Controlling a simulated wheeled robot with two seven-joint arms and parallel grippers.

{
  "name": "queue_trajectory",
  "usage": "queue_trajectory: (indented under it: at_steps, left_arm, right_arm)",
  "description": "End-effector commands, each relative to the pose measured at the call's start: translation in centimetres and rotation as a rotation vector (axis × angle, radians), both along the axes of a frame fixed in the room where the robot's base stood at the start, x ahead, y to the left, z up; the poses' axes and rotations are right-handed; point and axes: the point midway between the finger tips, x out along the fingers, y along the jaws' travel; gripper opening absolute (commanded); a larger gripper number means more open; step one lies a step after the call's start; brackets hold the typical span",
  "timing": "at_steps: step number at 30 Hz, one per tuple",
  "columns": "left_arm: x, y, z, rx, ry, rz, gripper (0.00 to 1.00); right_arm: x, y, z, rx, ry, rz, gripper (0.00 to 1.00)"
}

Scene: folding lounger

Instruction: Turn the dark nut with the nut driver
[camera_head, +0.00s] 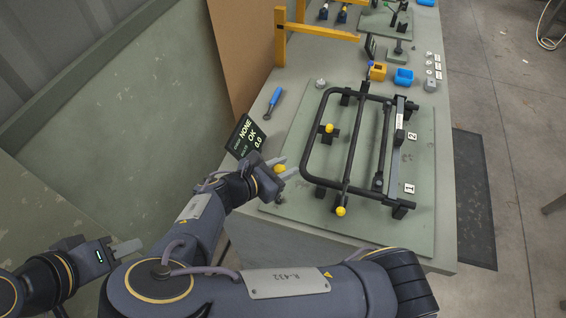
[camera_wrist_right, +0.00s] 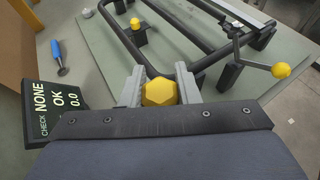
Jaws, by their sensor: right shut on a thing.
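The nut driver with a blue handle (camera_head: 274,97) lies on the bench left of the black tube frame (camera_head: 307,145); it also shows in the right wrist view (camera_wrist_right: 58,55). A small dark round part (camera_head: 378,183) sits on the frame's right side; I cannot tell if it is the dark nut. My right gripper (camera_head: 285,167) is shut on a yellow faceted knob (camera_wrist_right: 159,92), left of the frame and apart from the driver. My left gripper (camera_head: 126,248) is at the lower left, away from the bench, with its jaw gap hidden.
A green board (camera_head: 420,225) carries the frame, which has yellow knobs (camera_head: 341,211) on it. A display (camera_head: 244,137) reading NONE, OK, 0.0 stands at the bench's left edge. Yellow and blue bins (camera_head: 404,76) and several small parts are farther back. A yellow post frame (camera_head: 280,35) stands behind.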

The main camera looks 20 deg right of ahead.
Motion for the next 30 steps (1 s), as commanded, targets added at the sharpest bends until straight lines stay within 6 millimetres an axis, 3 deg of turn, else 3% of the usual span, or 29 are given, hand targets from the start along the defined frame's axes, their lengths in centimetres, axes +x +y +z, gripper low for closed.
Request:
queue_trajectory:
  at_steps: [10, 30]
  left_arm:
    - [0.0, 0.0, -0.1, 0.000, 0.000, 0.000, 0.36]
    - [0.0, 0.0, -3.8, 0.000, 0.000, 0.000, 0.36]
  right_arm:
    - [-0.1, 0.3, 0.0, 0.000, 0.001, 0.004, 0.04]
    - [0.0, 0.3, -5.5, -0.004, 0.001, 0.004, 0.04]
